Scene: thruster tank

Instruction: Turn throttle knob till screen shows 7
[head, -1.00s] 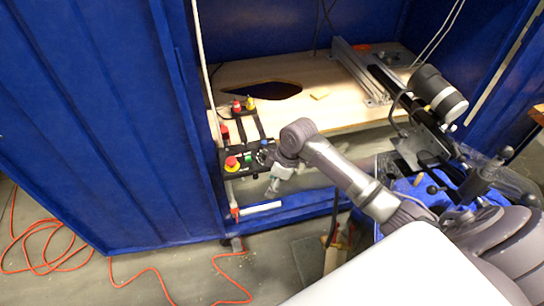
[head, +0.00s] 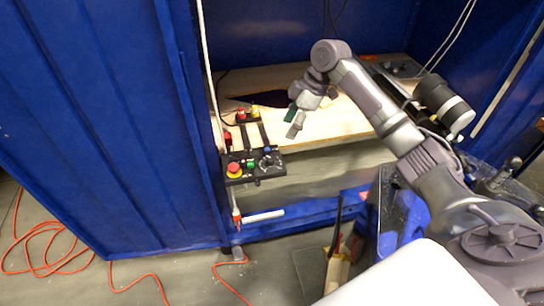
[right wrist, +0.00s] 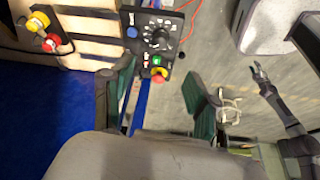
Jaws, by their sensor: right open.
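The black control panel (head: 252,167) is fixed at the front left of the bench. Its dark round throttle knob (head: 269,160) sits on the right half. In the right wrist view the knob (right wrist: 157,38) shows a ring of pale marks. I cannot read any screen number. My right gripper (head: 294,119) is open and empty, up and right of the panel in the head view, apart from the knob. Its two green-sided fingers (right wrist: 158,78) spread below the panel in the wrist view. What looks like my left gripper (right wrist: 260,73) is small at the right there.
The panel also carries a red and yellow stop button (head: 234,169) and a green button (head: 251,165). Red and yellow knobs (head: 248,112) stand on a box behind. A blue wall (head: 100,120) closes the left side. An orange cable (head: 45,235) lies on the floor.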

